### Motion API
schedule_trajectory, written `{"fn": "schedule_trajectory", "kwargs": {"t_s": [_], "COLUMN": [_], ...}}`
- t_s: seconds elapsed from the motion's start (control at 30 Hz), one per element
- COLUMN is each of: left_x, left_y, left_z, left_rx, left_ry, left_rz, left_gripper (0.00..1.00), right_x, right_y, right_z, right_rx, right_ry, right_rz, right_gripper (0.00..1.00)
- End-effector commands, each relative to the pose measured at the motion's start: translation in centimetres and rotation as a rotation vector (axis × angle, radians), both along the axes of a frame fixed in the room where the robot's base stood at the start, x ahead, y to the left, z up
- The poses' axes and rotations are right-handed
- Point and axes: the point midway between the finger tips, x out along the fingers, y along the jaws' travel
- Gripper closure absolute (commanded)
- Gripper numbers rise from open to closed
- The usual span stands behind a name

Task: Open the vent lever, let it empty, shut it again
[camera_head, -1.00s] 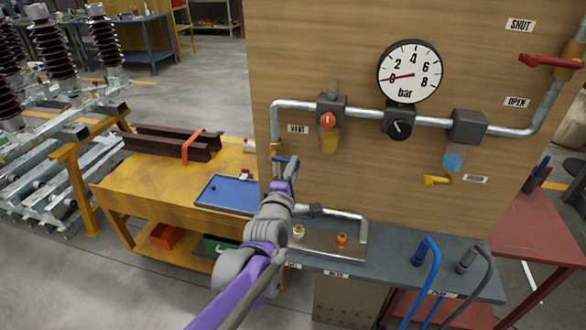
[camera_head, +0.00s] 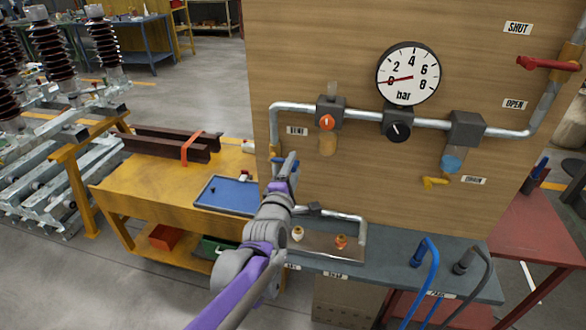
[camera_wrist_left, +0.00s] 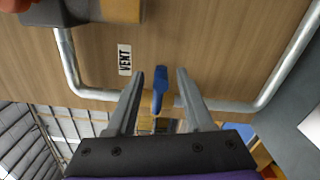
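The vent lever is a blue handle (camera_wrist_left: 160,80) on a yellowish valve body, in the middle of the left wrist view by the metal pipe (camera_wrist_left: 100,94). In the head view my left gripper and wrist cover it. A VENT label (camera_wrist_left: 124,60) is beside it on the board. My left gripper (camera_head: 290,164) is open, with one finger on each side of the lever; the wrist view shows a gap to both fingers (camera_wrist_left: 162,76). The bar gauge (camera_head: 408,74) needle points at about 0. My right gripper is in neither view.
The wooden board (camera_head: 300,50) carries a pipe run with an orange-knobbed unit (camera_head: 327,122), a black knob (camera_head: 398,131), a blue-bowled unit (camera_head: 453,160) and a red lever (camera_head: 547,64) near SHUT. A grey bench (camera_head: 400,255) stands below; a yellow table (camera_head: 150,185) stands left.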

Motion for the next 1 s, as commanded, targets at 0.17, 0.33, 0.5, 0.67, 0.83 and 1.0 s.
{"fn": "schedule_trajectory", "kwargs": {"t_s": [0.17,0.33,0.5,0.67,0.83,1.0], "left_x": [-0.1,-1.4,-4.6,-7.5,-9.6,-10.3], "left_y": [0.0,0.4,1.5,2.4,3.1,3.3], "left_z": [0.0,0.0,0.0,0.0,0.0,0.0], "left_rx": [0.001,0.002,0.000,0.001,0.000,0.001], "left_ry": [0.000,-0.001,0.000,0.000,0.000,0.000], "left_rz": [0.000,0.000,0.000,0.000,0.000,0.000], "left_gripper": [0.48,0.48,0.48,0.48,0.48,0.48], "right_x": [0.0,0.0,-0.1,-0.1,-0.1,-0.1], "right_y": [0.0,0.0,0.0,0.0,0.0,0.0], "right_z": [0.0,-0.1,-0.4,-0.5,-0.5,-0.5], "right_rx": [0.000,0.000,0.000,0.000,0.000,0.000], "right_ry": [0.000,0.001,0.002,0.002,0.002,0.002], "right_rz": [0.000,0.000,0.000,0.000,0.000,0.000], "right_gripper": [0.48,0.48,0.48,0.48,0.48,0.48]}}
